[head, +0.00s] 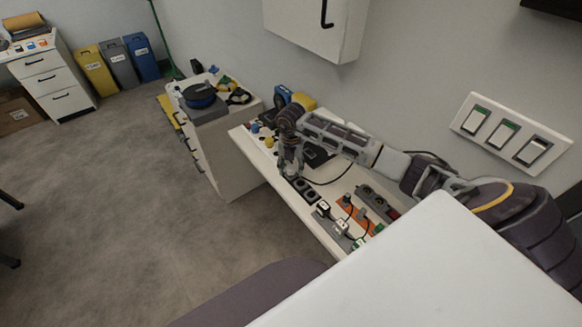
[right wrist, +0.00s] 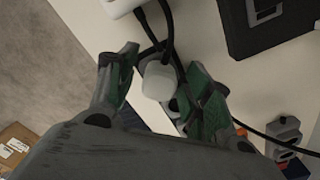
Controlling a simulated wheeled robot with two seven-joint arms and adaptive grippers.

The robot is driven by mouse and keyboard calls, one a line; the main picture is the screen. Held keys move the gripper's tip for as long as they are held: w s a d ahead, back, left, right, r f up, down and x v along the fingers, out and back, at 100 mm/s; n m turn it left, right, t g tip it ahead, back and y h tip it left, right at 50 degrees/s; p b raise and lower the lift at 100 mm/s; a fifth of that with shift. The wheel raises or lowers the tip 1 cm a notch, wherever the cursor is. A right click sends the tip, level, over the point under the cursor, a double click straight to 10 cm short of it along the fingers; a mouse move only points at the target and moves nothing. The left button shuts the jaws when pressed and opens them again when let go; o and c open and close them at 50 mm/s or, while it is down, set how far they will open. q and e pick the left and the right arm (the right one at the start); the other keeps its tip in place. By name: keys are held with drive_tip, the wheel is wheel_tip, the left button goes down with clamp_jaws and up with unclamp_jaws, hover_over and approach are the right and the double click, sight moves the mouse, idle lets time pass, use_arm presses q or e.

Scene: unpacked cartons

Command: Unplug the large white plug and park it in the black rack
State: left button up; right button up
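A white plug (right wrist: 158,80) with a rounded block shape sits between the fingers of my right gripper (right wrist: 160,85) in the right wrist view. A gap shows on its left side, and on its right a dark cable runs close to the green-padded finger. In the head view my right gripper (head: 290,170) points down over the white bench; the plug there is hidden or too small to tell. A black box-like holder (head: 316,155) lies behind the gripper, and a dark block (right wrist: 265,25) shows at the wrist view's top right; I cannot tell if either is the rack. My left gripper is not in view.
Dark sockets (head: 304,189), smaller white plugs (head: 341,227) and an orange strip (head: 352,210) crowd the bench to the right of the gripper. Loose cables cross the bench. A white cabinet (head: 318,25) hangs above.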

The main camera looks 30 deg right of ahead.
sight(291, 166)
drive_tip(key=shift+r, duration=0.1)
idle(0.3)
wheel_tip(291, 166, up, 12)
idle(0.7)
idle(1.6)
